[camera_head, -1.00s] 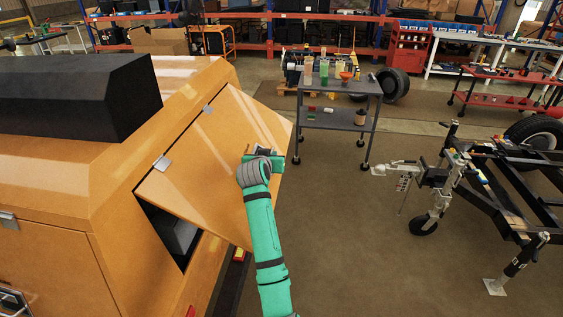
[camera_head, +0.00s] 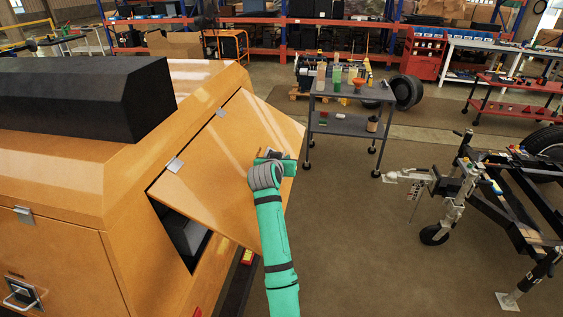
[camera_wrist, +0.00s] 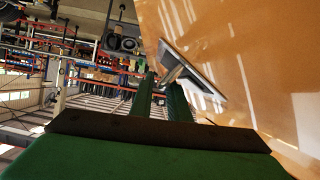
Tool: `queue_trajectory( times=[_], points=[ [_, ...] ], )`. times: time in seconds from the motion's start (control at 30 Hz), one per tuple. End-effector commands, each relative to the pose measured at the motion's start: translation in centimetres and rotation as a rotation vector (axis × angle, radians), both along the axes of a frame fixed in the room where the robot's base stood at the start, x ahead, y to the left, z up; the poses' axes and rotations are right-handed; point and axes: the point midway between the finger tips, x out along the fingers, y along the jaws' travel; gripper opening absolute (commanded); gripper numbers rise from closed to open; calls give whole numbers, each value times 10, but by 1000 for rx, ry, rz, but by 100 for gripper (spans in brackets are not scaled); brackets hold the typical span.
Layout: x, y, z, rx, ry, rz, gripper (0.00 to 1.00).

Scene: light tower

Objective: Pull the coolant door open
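The coolant door (camera_head: 222,160) is an orange panel on the yellow-orange tower body. It stands partly open, swung out from the body, with two hinges along its upper left edge. A dark opening (camera_head: 183,236) shows behind its lower left part. My gripper (camera_head: 273,158) is at the door's outer face near the right edge. In the wrist view, a metal handle (camera_wrist: 200,75) is on the door (camera_wrist: 245,60). My green gripper fingers (camera_wrist: 161,90) are on either side of the handle's bar and appear closed on it. The exact contact is partly hidden.
A grey cart (camera_head: 345,124) with bottles stands behind the door, with floor between. A black trailer frame (camera_head: 490,195) is at the right. The brown floor (camera_head: 350,240) between the tower and trailer is clear. A second latch (camera_head: 22,292) is on the body at lower left.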

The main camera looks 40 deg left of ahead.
Motion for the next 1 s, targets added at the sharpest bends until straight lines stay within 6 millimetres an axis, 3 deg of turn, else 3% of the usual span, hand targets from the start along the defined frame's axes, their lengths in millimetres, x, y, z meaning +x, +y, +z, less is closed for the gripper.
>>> queue_trajectory(
  times=[0.6, 1.0],
  points=[
    [-74, -42, 36, 1, -1, -1, 15],
    [-85, -48, 41, -1, 0, -2, 15]
  ],
)
